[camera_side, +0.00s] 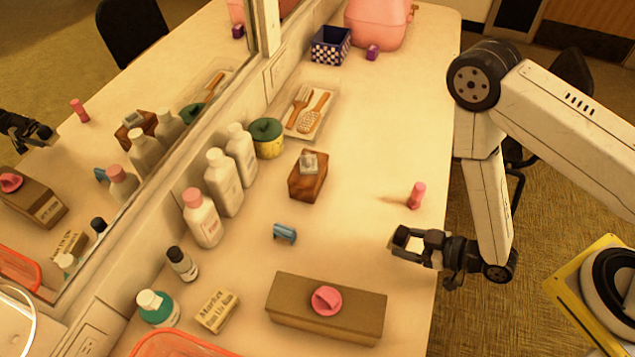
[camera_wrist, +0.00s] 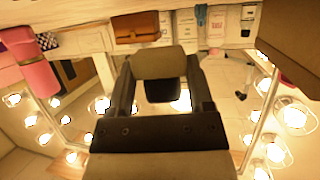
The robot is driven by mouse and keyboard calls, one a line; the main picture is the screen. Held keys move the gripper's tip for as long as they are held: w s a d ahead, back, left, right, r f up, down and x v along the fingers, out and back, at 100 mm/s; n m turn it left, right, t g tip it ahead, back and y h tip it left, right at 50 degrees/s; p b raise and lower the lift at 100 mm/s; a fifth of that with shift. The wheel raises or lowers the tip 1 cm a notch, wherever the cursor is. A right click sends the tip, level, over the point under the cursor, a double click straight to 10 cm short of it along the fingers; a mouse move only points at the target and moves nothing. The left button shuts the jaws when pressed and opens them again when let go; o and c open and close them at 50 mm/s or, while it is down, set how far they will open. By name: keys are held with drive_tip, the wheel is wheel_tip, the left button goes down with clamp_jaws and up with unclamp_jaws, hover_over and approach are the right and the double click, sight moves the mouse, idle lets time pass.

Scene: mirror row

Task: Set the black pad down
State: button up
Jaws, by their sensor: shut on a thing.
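My gripper (camera_side: 408,246) is shut on a small block, taken as the black pad (camera_side: 402,238), near the right edge of the counter (camera_side: 370,130). In the wrist view, the pad (camera_wrist: 157,62) is a pale beige face between the two dark fingers of my gripper (camera_wrist: 162,75). A black shape sits just below that face; I cannot tell if it is part of the pad. The fingers hide the pad's sides. Whether its underside touches the counter is hidden.
A pink stick (camera_side: 416,195) stands behind my gripper. A brown box (camera_side: 290,305) with a pink knob-like piece (camera_side: 326,300) lies at front left. Bare counter lies between.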

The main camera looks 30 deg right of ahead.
drive_tip(key=shift+f, duration=0.1)
drive_tip(key=shift+f, duration=1.8)
drive_tip(key=shift+f, duration=0.15)
drive_tip(key=o, duration=1.2)
drive_tip(key=shift+s, duration=0.1)
drive_tip(key=shift+v, duration=3.8)
drive_tip(key=shift+d+f, duration=0.1)
drive_tip(key=shift+d, duration=0.05)
